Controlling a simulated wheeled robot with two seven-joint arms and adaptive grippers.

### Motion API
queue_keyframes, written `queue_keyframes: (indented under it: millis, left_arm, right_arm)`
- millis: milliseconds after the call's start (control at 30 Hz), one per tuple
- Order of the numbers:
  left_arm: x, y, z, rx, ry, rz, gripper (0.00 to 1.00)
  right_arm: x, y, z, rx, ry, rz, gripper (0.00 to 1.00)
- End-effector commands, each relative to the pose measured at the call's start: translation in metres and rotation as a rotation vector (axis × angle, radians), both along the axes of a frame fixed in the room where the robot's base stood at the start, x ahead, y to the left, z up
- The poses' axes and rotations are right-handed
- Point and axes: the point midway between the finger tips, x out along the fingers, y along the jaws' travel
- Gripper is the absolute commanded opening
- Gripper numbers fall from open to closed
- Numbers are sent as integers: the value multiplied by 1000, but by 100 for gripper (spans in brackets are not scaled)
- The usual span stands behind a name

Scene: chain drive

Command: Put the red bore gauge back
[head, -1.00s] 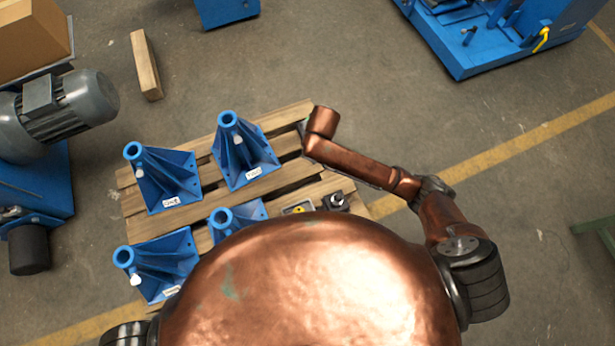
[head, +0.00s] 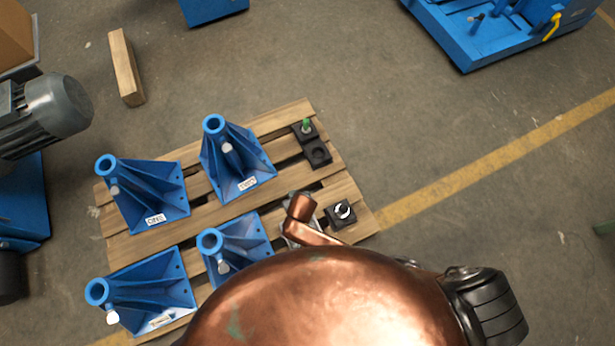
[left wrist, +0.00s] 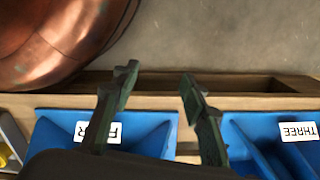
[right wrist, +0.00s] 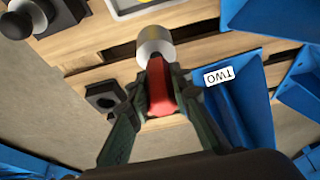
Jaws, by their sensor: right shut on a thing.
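The red bore gauge (right wrist: 158,90) shows in the right wrist view, with a red body and a silver metal cylinder at its far end. My right gripper (right wrist: 159,82) is shut on the red body and holds it over the pallet. A black block with an empty round hole (right wrist: 105,97) shows left of the gauge. In the head view, an empty black holder (head: 318,153) sits beside one bearing a green gauge (head: 306,127). My left gripper (left wrist: 157,85) is open and empty, facing the pallet's edge.
Several blue stands (head: 237,155) with number labels stand on the wooden pallet (head: 352,195). A black block with a round black-and-white part (head: 342,211) sits near its right edge. A loose timber (head: 125,68) lies on the floor. The floor right of the pallet is clear.

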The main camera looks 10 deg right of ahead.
Motion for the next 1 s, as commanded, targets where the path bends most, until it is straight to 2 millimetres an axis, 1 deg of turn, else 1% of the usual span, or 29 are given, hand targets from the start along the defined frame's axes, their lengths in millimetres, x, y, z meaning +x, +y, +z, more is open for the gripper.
queue_keyframes:
  millis: [33, 133, 267, 467, 600, 900, 1000]
  left_arm:
    - [0, -1, -1, 0, 2, 1, 40]
    - [3, -3, 3, -2, 2, 1, 40]
    - [10, -7, 18, -7, -1, 1, 40]
    - [22, -16, 54, -20, 0, 0, 40]
    - [28, -21, 81, -28, 0, 2, 40]
    - [33, -29, 142, -44, 0, 5, 40]
    - [41, -36, 149, -67, -29, 2, 40]
  right_arm:
    - [0, 3, -4, 3, -2, 4, 0]
    - [1, 3, -9, 2, -5, 9, 0]
    - [10, -6, -16, 0, -5, 9, 0]
    - [29, -22, -28, -1, -4, 9, 0]
    - [42, -32, -36, 0, -4, 9, 0]
    - [67, -53, -50, 1, -4, 10, 0]
    - [76, -62, -68, -1, 0, 9, 0]
